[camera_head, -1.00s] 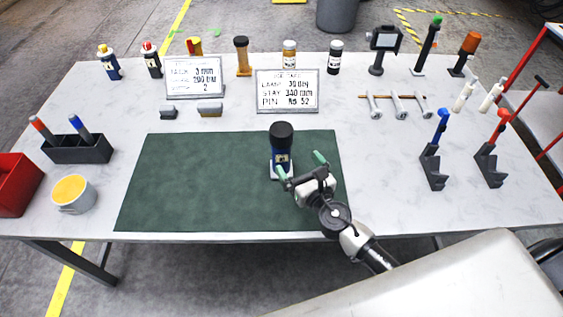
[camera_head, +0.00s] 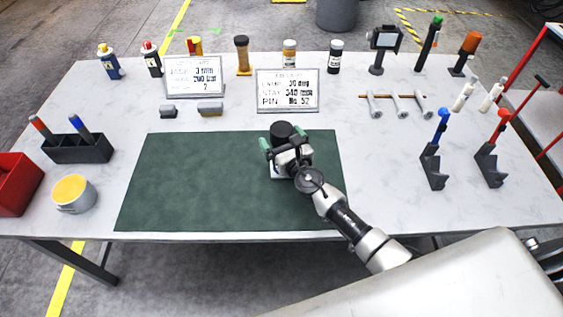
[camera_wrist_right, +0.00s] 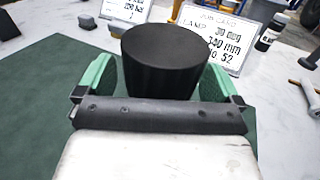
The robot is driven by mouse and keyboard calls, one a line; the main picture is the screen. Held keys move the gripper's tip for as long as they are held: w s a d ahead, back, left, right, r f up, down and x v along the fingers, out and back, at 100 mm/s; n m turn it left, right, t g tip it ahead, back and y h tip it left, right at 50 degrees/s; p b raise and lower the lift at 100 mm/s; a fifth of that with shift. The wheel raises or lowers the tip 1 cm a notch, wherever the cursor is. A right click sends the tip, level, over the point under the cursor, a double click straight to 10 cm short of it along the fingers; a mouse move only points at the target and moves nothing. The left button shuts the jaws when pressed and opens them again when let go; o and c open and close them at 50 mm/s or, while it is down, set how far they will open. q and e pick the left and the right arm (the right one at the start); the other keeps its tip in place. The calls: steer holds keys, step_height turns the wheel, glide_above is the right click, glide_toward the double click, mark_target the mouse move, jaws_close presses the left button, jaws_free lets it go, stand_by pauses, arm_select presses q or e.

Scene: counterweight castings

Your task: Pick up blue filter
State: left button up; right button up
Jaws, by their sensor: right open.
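My right gripper (camera_head: 286,146) is open, with one green finger on each side of the filter. In the right wrist view the black cap (camera_wrist_right: 160,58) is between the open green fingers of my gripper (camera_wrist_right: 152,88); whether they touch it I cannot tell. My left gripper is not in view.
Two printed cards (camera_head: 287,91) stand behind the mat, with several bottles along the back edge. A dark pen holder (camera_head: 78,150) and yellow-topped tub (camera_head: 73,193) are left. Blue and red handled tools in stands (camera_head: 433,168) are right. The mat's left part (camera_head: 190,180) is clear.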

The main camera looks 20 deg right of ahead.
steer(key=shift+c, duration=0.3)
steer(key=shift+s, duration=0.1)
steer(key=shift+c, duration=1.2)
steer(key=c, duration=1.4)
steer(key=shift+r, duration=0.1)
